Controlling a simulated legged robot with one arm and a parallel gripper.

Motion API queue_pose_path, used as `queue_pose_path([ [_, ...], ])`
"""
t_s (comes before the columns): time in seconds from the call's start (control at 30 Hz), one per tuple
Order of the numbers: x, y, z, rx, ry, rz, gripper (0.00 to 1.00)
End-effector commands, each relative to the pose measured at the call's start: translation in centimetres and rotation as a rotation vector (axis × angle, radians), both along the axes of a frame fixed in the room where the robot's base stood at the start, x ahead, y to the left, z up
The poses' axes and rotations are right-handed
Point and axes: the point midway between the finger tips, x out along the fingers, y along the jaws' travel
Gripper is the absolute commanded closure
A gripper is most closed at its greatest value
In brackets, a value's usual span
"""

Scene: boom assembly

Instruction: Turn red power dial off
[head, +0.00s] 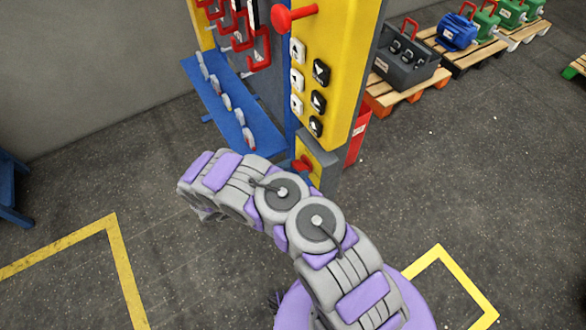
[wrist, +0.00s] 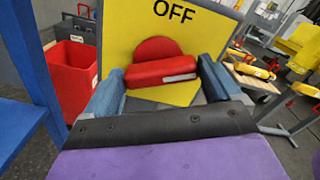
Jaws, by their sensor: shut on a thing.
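The red power dial (wrist: 160,70) is on a yellow panel (wrist: 118,40) in the wrist view, below the black word OFF (wrist: 175,11). Its raised handle lies nearly level in that view, with a pale mark at its right end. My gripper (wrist: 161,80) has a blue-grey finger at each end of the handle and is shut on it. In the head view the red dial (head: 302,164) shows low on the yellow and blue stand, just above my grey and purple arm. The gripper's fingers cannot be made out there.
Above the dial are black and white buttons (head: 318,100) and a red knob (head: 283,18). A blue shelf (head: 232,108) juts out left of the stand. A red bin (wrist: 75,78) stands beside the panel. Pallets with a grey toolbox (head: 408,68) are behind; the right floor is open.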

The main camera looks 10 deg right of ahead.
Motion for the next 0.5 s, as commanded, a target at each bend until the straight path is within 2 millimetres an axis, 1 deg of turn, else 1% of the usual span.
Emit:
queue_pose_path([
  [0.03,0.27,0.15,0.11,-0.011,0.040,0.006,0.40],
  [0.5,0.65,0.36,-0.02,-0.150,0.462,0.009,0.40],
])
